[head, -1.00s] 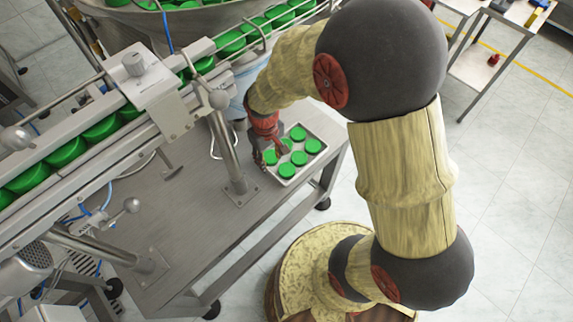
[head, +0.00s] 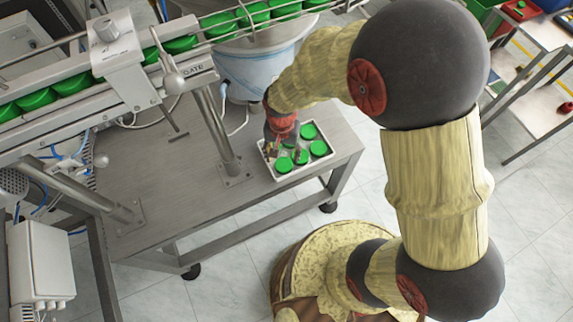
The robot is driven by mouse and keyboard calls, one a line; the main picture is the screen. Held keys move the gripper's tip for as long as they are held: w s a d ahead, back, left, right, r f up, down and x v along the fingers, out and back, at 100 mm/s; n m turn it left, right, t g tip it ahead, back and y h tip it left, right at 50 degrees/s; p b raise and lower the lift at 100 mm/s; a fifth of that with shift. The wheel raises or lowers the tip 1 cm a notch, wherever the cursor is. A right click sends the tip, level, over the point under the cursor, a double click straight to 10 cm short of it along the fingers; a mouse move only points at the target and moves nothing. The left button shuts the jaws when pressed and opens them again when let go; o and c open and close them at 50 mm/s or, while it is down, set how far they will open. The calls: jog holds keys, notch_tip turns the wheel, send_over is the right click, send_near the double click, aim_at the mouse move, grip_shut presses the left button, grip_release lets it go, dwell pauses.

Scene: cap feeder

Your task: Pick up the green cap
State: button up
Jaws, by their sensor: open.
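Several green caps, such as the green cap (head: 319,148), lie in a small white tray (head: 313,173) on the steel table. Another green cap (head: 284,165) lies at the tray's near left corner. My gripper (head: 285,152) is over the left part of the tray, pointing down among the caps. Its fingers are small and partly hidden by its own body. It is open, and I see no cap held in it. I cannot tell whether the fingers touch a cap.
A conveyor (head: 70,84) carrying green caps runs above the left of the table (head: 190,190). A metal post (head: 217,132) stands left of the tray. A large feeder bowl (head: 255,62) is behind it. The table's middle is clear.

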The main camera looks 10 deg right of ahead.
aim_at(284, 164)
jog(key=f+b, duration=0.1)
jog(key=f, duration=0.2)
jog(key=f+b, duration=0.1)
jog(key=f, duration=0.1)
jog(key=shift+s+d+f+b, duration=0.15)
jog(key=shift+d+f+b, duration=0.05)
jog(key=shift+d+b, duration=0.1)
jog(key=shift+r, duration=0.1)
jog(key=c, duration=0.4)
jog(key=shift+a+r, duration=0.1)
jog(key=shift+c, duration=0.6)
